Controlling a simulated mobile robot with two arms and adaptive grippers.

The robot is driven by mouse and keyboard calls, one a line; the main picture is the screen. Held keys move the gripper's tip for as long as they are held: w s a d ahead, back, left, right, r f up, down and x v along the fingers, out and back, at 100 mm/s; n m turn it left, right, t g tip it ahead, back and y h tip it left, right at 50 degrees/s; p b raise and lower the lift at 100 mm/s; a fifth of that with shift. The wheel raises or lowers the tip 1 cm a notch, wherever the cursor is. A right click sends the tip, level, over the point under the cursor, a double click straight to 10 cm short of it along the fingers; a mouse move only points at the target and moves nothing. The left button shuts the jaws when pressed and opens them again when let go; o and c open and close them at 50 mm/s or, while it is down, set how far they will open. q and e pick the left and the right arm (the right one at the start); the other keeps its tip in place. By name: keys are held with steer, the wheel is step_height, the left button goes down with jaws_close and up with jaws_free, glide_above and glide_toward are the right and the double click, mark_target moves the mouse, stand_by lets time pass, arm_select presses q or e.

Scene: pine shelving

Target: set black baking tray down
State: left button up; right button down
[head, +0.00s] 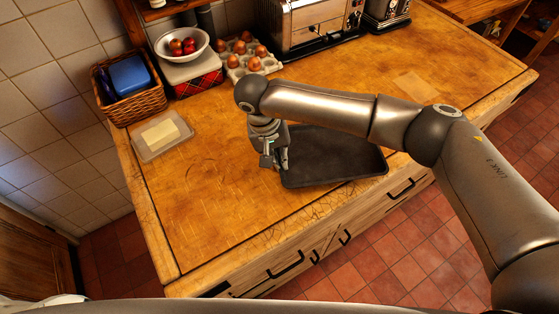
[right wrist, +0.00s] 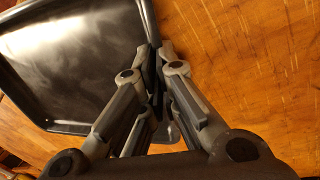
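The black baking tray (head: 335,158) is level at the front edge of the wooden counter, right of my right gripper. Whether it rests fully on the wood or hangs just above it, I cannot tell. My right gripper (head: 276,163) is at the tray's left edge, pointing down. In the right wrist view, the gripper's fingers (right wrist: 158,62) are closed together on the tray's rim. The dark tray (right wrist: 75,60) fills the upper left there, with bare wood on the right. My left gripper is not in view.
The counter (head: 215,190) is clear left of the tray. A butter dish (head: 160,134), a wicker basket (head: 133,98), a white bowl (head: 182,45) of red items, an egg carton (head: 250,60) and a toaster (head: 315,25) stand behind. Drawers with handles are below the front edge.

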steer(key=x, duration=0.3)
steer(key=shift+w+a+f+p, duration=0.1)
steer(key=shift+a+p, duration=0.2)
steer(key=shift+p, duration=0.1)
steer(key=shift+f, duration=0.2)
steer(key=shift+f+b, duration=0.1)
steer(key=shift+b, duration=0.2)
steer(key=c, duration=1.6)
jaws_free()
steer(key=shift+c, duration=0.2)
